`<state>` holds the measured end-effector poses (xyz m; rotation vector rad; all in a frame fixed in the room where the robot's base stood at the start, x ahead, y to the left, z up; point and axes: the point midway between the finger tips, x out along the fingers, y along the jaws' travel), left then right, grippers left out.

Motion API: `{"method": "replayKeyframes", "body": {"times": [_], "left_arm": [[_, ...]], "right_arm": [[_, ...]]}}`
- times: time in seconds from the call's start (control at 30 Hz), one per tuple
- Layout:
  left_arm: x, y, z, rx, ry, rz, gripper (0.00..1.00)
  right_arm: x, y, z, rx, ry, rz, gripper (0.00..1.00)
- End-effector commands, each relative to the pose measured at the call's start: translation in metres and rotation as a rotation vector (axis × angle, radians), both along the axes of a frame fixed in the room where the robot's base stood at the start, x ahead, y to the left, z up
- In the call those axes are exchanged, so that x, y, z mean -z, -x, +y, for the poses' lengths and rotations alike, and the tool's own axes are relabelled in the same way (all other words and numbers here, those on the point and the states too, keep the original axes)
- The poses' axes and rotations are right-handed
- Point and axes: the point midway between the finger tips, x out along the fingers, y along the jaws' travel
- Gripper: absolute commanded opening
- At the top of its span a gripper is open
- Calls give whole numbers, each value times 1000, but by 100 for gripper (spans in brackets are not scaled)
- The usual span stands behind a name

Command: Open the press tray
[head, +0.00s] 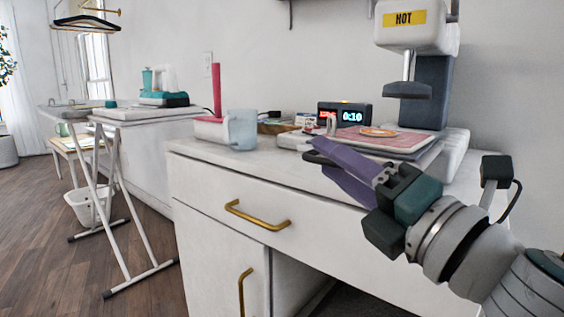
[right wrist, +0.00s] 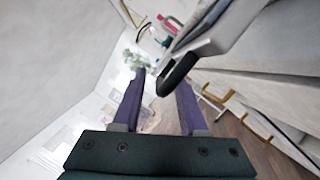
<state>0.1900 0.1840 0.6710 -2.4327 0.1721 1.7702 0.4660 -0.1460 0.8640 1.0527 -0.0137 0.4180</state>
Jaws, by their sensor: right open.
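The heat press (head: 409,91) stands at the right end of the cabinet top, its dark upper plate raised above the tray. The press tray (head: 412,154) is light-coloured and carries a pink patterned cloth (head: 365,142) with a small orange-and-white patch on it. A black looped handle (head: 314,158) sticks out at the tray's front. My right gripper (head: 319,156) is open, its purple fingers reaching around the handle. In the right wrist view the handle (right wrist: 178,76) shows between the fingers, nearer the right one; contact cannot be told. My left gripper is not in view.
A timer (head: 345,115) reads 0:10 behind the tray. A pale mug (head: 241,130) stands left of it on the white cabinet top. The drawer's brass handle (head: 256,217) juts out below. An ironing board (head: 85,112) and floor space lie left.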

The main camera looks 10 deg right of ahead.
Motion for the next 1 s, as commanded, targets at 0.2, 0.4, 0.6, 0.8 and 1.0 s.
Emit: {"method": "replayKeyframes", "body": {"times": [0.2,0.4,0.6,0.8,1.0], "left_arm": [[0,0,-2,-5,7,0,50],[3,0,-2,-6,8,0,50],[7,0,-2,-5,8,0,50],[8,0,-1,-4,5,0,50],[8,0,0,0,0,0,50]], "right_arm": [[3,9,-3,0,0,2,42],[12,41,-14,0,0,5,42],[19,74,-26,1,-1,3,42],[21,90,-32,1,0,1,42],[20,92,-33,-1,0,-1,42]]}}
